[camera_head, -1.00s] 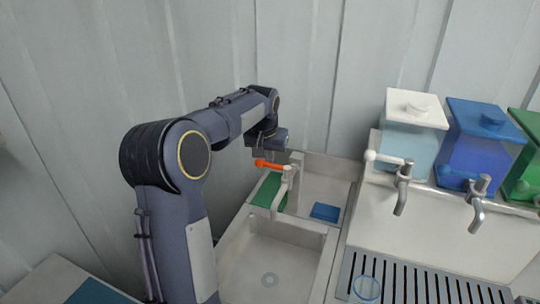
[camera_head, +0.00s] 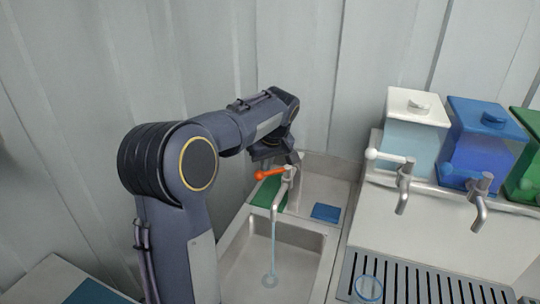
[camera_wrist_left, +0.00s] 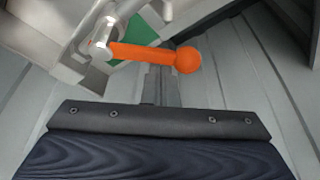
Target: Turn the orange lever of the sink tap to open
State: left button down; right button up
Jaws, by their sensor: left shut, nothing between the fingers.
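The orange lever (camera_head: 270,174) sits on top of the metal sink tap (camera_head: 284,188) and points left, its ball end slightly nearer me. A thin blue stream of water (camera_head: 273,245) runs from the spout into the sink basin (camera_head: 300,250). My left gripper (camera_head: 293,158) is just behind the tap top. In the left wrist view the shut, empty fingers (camera_wrist_left: 161,85) are close beside the lever (camera_wrist_left: 148,53), near its ball end; I cannot tell whether they touch. My right gripper is not in view.
A green pad (camera_head: 267,190) and a blue pad (camera_head: 326,212) lie behind the basin. To the right stand dispensers with white, blue and green lids (camera_head: 487,118) and their own taps, above a slotted drain holding a clear glass (camera_head: 369,289). A wall is close behind.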

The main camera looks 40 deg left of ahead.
aim_at(276, 172)
pick_arm(q)
jog(key=n, duration=0.1)
jog(key=d+n+g, duration=0.1)
jog(key=shift+s+d+n, duration=0.25)
jog(key=shift+s+n, duration=0.15)
jog(key=d+n, duration=0.1)
jog(key=n+g, duration=0.1)
jog(key=n, duration=0.1)
jog(key=d+n, duration=0.1)
jog(key=shift+s+d+n, duration=0.3)
jog(key=shift+d, duration=0.2)
jog(key=a, duration=0.2)
jog(key=s+a, duration=0.1)
jog(key=a, duration=0.1)
jog(key=shift+s+r+p, duration=0.1)
jog(key=shift+r+p, duration=0.1)
jog(key=shift+p, duration=0.2)
jog(key=v, duration=0.9)
jog(key=shift+w+d+r, duration=0.25)
jog(key=shift+w+d, duration=0.15)
